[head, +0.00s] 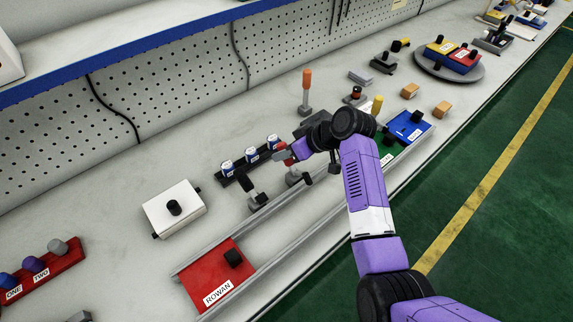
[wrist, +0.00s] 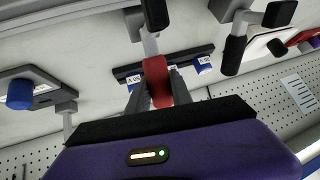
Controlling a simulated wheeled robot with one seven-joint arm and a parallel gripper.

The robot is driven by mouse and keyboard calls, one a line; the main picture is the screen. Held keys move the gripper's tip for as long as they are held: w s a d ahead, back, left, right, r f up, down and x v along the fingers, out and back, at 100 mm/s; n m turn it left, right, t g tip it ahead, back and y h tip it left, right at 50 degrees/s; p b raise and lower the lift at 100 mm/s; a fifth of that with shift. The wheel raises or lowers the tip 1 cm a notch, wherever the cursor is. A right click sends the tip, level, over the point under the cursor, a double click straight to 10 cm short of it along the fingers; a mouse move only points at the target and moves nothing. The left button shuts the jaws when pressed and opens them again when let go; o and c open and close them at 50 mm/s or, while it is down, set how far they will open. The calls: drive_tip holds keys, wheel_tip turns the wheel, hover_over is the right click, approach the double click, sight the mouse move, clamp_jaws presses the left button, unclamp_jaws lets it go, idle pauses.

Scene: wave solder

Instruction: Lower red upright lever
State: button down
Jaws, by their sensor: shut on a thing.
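The red lever (head: 282,152) stands on the bench in the middle of the head view, above a small grey base (head: 295,178). My gripper (head: 287,155) reaches it from the right and is shut on its red handle. In the wrist view the red handle (wrist: 157,80) sits between the two fingers of my gripper (wrist: 160,88), with a grey stem running on from it. My gripper hides part of the lever in the head view, so its exact tilt is hard to tell.
A black-handled lever (head: 246,183) stands close to the left. An orange-handled lever (head: 306,80) stands upright farther back. Rails with a red ROWAN plate (head: 212,272) run along the front. A white box (head: 173,208) sits left.

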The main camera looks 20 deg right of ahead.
sight(295, 168)
drive_tip(key=s+t+b, duration=0.1)
drive_tip(key=t+b, duration=0.1)
drive_tip(key=b, duration=0.1)
drive_tip(key=s+t+y+b, duration=0.1)
drive_tip(key=b, duration=0.2)
drive_tip(key=shift+d+r+n+t, duration=0.15)
drive_tip(key=shift+d+n+t, duration=0.15)
drive_tip(key=shift+d+t, duration=0.1)
drive_tip(key=t+b, duration=0.1)
drive_tip(key=b, duration=0.2)
drive_tip(key=s+t+y+b, duration=0.1)
drive_tip(key=b, duration=0.2)
drive_tip(key=shift+s+d+r+n+y+b, duration=0.2)
drive_tip(key=shift+r+n+y+b, duration=0.1)
drive_tip(key=b, duration=0.1)
drive_tip(key=t+b, duration=0.1)
drive_tip(key=shift+s+d+r+y+b, duration=0.1)
drive_tip(key=shift+s+r+y+b, duration=0.15)
drive_tip(key=shift+s+y+b, duration=0.05)
drive_tip(key=shift+r+t, duration=0.1)
drive_tip(key=shift+t, duration=0.2)
drive_tip(key=c, duration=1.1)
unclamp_jaws()
drive_tip(key=shift+c, duration=0.2)
drive_tip(key=v, duration=0.8)
drive_tip(key=shift+b, duration=0.4)
